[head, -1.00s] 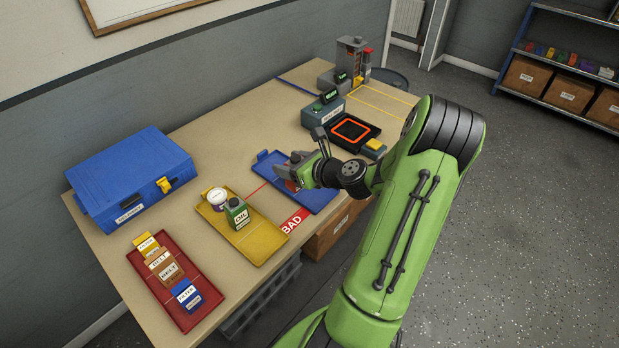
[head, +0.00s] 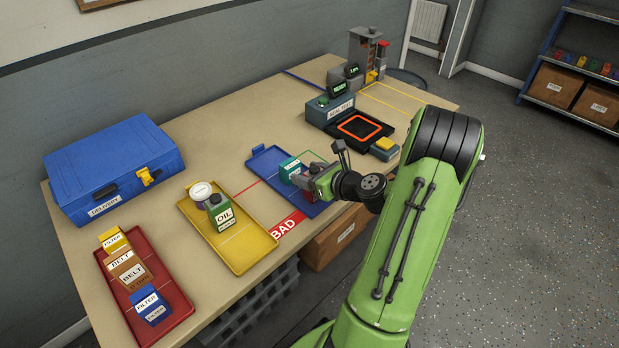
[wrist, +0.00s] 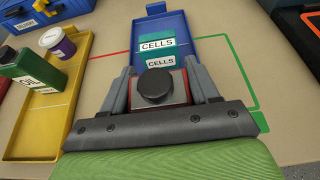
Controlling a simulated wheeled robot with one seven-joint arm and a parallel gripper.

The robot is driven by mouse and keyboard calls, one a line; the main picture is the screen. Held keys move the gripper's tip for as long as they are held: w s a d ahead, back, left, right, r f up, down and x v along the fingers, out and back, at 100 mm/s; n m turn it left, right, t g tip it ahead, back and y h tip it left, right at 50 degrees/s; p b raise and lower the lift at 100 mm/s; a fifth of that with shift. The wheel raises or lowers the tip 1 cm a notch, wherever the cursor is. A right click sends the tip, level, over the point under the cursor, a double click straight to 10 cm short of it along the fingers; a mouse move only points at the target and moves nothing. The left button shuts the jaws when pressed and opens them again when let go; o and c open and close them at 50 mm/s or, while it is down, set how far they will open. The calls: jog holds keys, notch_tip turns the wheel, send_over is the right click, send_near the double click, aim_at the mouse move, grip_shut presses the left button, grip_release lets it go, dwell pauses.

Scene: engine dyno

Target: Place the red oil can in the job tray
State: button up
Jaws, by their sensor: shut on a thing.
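The red oil can shows in the wrist view from above, with its black cap (wrist: 155,87) and red sides between the fingers. My gripper (wrist: 157,90) is shut on it; in the head view my gripper (head: 301,179) is at the near right part of the blue tray (head: 262,152), where it mostly hides the can. I cannot tell whether the can touches the tray floor. Teal boxes marked CELLS (wrist: 158,44) stand in the blue tray just beyond the can. No label shows which tray is the job tray.
A yellow tray (head: 249,257) left of the blue one holds a green oil can (head: 220,212) and a white-lidded tub (head: 201,191). A red tray (head: 178,310) holds several boxes. A blue delivery case (head: 115,165) stands behind. Test equipment (head: 335,108) stands right.

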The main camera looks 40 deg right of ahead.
jog(key=o, duration=1.2)
jog(key=shift+c, duration=0.2)
jog(key=shift+r, duration=0.1)
jog(key=p+v, duration=0.3)
jog(key=v, duration=0.9)
jog(key=w+a+r+n+g+y, duration=0.1)
jog(key=w+a+n+g+y, duration=0.15)
jog(key=a+n, duration=0.65)
jog(key=w+a+r+n+g+y, duration=0.15)
jog(key=a+n+g, duration=0.25)
jog(key=a+n, duration=0.4)
jog(key=s+a+r+n+h, duration=0.2)
jog(key=s+a+r+n, duration=0.2)
jog(key=n, duration=0.5)
jog(key=s+a+r+n+g+h, duration=0.1)
jog(key=s+a+r+n, duration=0.3)
jog(key=s+n, duration=0.5)
jog(key=shift+a+r+n+h, duration=0.25)
jog(key=shift+a+n+h, duration=0.05)
jog(key=shift+a+h, duration=0.45)
jog(key=shift+g, duration=0.25)
